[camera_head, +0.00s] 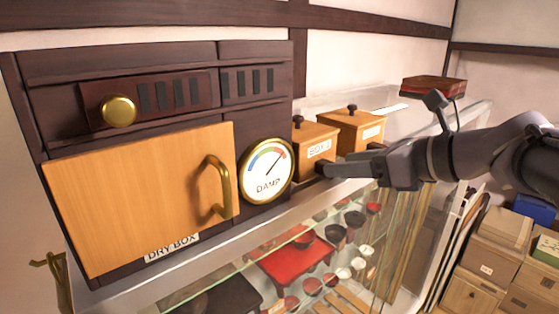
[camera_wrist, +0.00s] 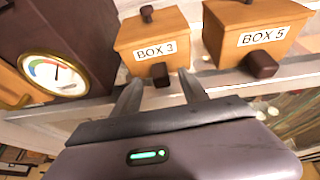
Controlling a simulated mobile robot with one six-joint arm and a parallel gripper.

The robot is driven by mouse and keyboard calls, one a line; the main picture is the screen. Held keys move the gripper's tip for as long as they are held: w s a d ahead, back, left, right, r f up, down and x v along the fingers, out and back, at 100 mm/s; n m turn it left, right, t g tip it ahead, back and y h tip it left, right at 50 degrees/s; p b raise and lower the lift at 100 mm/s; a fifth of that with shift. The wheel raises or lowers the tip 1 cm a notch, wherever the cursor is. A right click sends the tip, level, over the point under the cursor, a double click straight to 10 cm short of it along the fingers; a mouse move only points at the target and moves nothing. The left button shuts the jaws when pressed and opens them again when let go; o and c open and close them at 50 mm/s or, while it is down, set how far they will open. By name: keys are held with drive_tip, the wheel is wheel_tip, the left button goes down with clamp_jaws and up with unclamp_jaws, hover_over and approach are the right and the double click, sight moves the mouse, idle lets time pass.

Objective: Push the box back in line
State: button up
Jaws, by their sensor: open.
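A wooden box labelled BOX 3 (camera_head: 307,137) stands on the glass cabinet's top beside the dial; it also shows in the wrist view (camera_wrist: 143,35). It has a dark lid knob and a dark front knob (camera_wrist: 160,74). A second wooden box, BOX 5 (camera_head: 353,124), stands to its right, also in the wrist view (camera_wrist: 238,22). My gripper (camera_head: 338,170) is open and empty in front of BOX 3. In the wrist view its fingers (camera_wrist: 160,92) point at BOX 3, either side of the front knob. Contact cannot be told.
The dark dry box cabinet (camera_head: 195,160) with a round DAMP dial (camera_head: 267,171) stands close left of BOX 3. The glass case (camera_head: 205,280) below holds red and dark bowls. Stacked boxes (camera_head: 495,240) stand at right.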

drive_tip(key=shift+x, duration=1.55)
drive_tip(key=shift+c, duration=0.4)
clamp_jaws()
